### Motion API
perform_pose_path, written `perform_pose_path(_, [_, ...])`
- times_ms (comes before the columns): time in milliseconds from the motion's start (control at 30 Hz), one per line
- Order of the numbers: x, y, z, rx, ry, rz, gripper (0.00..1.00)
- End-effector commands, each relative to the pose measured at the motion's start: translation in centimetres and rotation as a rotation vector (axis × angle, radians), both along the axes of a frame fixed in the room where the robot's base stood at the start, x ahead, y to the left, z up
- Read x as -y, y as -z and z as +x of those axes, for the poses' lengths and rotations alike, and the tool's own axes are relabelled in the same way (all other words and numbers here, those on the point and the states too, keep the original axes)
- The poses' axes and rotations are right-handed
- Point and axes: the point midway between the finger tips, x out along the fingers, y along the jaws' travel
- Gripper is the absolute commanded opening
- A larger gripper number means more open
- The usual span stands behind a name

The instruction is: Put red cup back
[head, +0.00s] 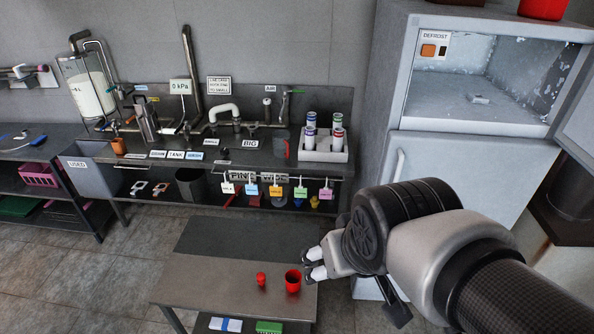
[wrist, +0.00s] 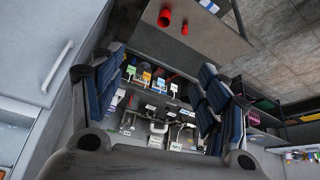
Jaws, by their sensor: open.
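A red cup (head: 293,281) stands upright on the low table (head: 215,277), near its right end. A smaller red object (head: 262,280) stands just left of it. The cup also shows at the top of the wrist view (wrist: 165,17), with the small red object (wrist: 184,29) beside it. My gripper (head: 313,264) is near the table's right end, close to the cup in the picture; its height above the table is unclear. In the wrist view my gripper (wrist: 160,62) has its fingers wide apart with nothing between them. The cup lies outside the fingers.
A dark bench (head: 130,165) with pipes, labels and a white rack (head: 323,152) of canisters runs along the wall. An open grey freezer (head: 470,85) stands right, with a red container (head: 542,8) on top. Floor is clear at left.

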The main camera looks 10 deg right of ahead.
Motion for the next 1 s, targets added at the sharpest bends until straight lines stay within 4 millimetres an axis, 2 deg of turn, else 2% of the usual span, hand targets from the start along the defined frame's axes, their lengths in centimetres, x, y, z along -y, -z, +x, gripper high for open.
perform_pose_path(33, [-0.2, -0.3, -2.1, -0.011, 0.001, 0.005, 0.68])
perform_pose_path(100, [-0.3, -0.2, -4.5, -0.039, 0.003, 0.01, 0.68])
perform_pose_path(200, [-0.4, 0.0, -6.6, -0.066, 0.004, 0.015, 0.68])
perform_pose_path(267, [-0.5, 0.1, -7.2, -0.075, 0.005, 0.017, 0.68])
perform_pose_path(933, [-0.5, 0.1, -7.5, -0.08, 0.005, 0.017, 0.68])
perform_pose_path(1000, [-0.5, 0.1, -7.4, -0.08, 0.005, 0.017, 0.63])
